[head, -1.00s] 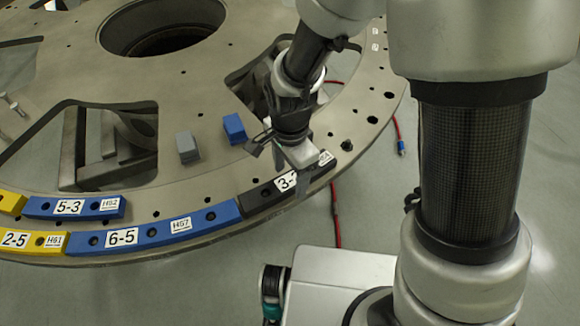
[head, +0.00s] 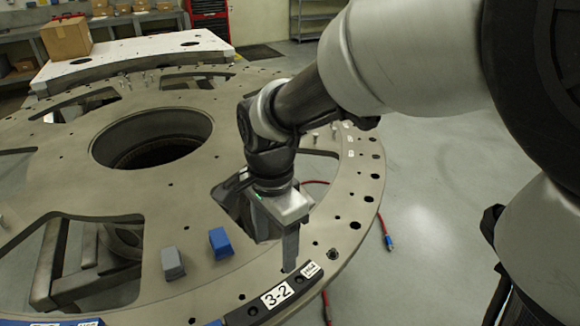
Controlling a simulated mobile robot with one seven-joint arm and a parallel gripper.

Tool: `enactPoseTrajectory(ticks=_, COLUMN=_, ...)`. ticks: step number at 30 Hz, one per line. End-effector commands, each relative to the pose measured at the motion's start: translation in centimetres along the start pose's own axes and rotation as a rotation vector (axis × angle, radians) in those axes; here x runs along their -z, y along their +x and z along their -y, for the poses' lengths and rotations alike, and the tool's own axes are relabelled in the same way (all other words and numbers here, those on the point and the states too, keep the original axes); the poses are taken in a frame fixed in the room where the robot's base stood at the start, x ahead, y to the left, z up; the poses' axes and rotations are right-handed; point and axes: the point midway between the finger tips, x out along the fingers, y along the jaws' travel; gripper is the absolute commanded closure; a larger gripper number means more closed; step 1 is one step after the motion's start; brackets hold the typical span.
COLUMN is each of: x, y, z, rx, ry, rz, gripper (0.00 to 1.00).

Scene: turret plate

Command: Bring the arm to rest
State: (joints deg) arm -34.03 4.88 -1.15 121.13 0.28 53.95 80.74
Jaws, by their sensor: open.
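In the head view my gripper (head: 268,238) points down above the right side of the round turret plate (head: 190,208). It is open, with one finger plainly seen at the right and the other partly hidden by the wrist. Nothing shows between the fingers. The black block marked 3-2 (head: 272,297) lies on the plate's rim below my gripper. I cannot tell the exact gap between the finger and the block.
A blue block (head: 221,243) and a grey block (head: 172,263) stand on the plate, left of my gripper. A red hose (head: 382,225) lies on the floor at the right. A cardboard box (head: 66,38) and a red cabinet (head: 208,20) are at the back.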

Motion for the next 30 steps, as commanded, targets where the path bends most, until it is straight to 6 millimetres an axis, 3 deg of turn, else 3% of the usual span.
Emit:
enactPoseTrajectory(ticks=14, x=0.1, y=-0.3, z=-0.1, rx=0.001, ry=-0.002, rz=0.000, gripper=0.38)
enactPoseTrajectory(ticks=17, x=1.0, y=-1.7, z=-0.7, rx=0.026, ry=-0.033, rz=-0.005, gripper=0.38)
enactPoseTrajectory(ticks=20, x=3.3, y=-5.0, z=-2.5, rx=0.087, ry=-0.125, rz=-0.027, gripper=0.38)
enactPoseTrajectory(ticks=24, x=7.1, y=-10.6, z=-7.3, rx=0.188, ry=-0.334, rz=-0.121, gripper=0.38)
enactPoseTrajectory(ticks=30, x=10.1, y=-15.7, z=-14.2, rx=0.238, ry=-0.627, rz=-0.323, gripper=0.38)
